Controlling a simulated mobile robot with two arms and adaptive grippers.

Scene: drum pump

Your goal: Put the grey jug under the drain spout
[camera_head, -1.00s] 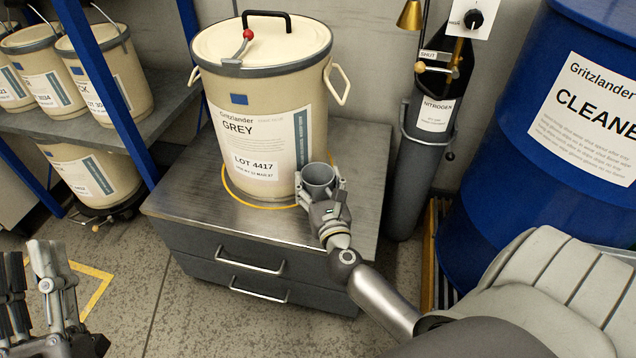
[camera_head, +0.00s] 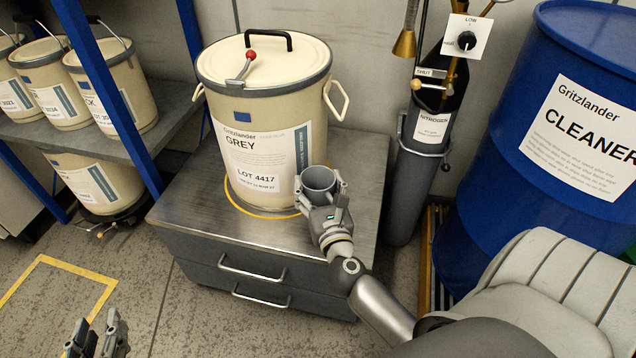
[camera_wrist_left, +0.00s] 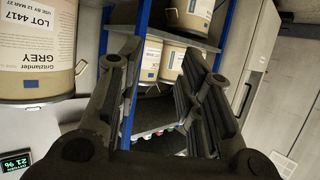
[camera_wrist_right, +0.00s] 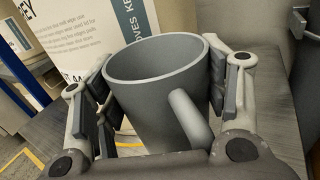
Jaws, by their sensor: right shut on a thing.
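The grey jug (camera_head: 319,184) is shut in my right gripper (camera_head: 322,200), close to the lower right front of the cream GREY drum (camera_head: 262,140). In the right wrist view the jug (camera_wrist_right: 165,85) is upright and looks empty, its handle toward the camera, with the fingers on both sides. I cannot tell whether its base touches the cabinet top. No drain spout shows on the visible sides of the drum. My left gripper (camera_head: 97,338) is low at the bottom left of the head view; in the left wrist view its fingers (camera_wrist_left: 165,95) are apart with nothing between them.
The drum stands on a grey drawer cabinet (camera_head: 190,205) inside a yellow ring. A shelf of cream pails (camera_head: 110,85) with a blue post is at left. A nitrogen cylinder (camera_head: 415,170) and a blue CLEANER drum (camera_head: 510,200) stand at right. Floor at front left is clear.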

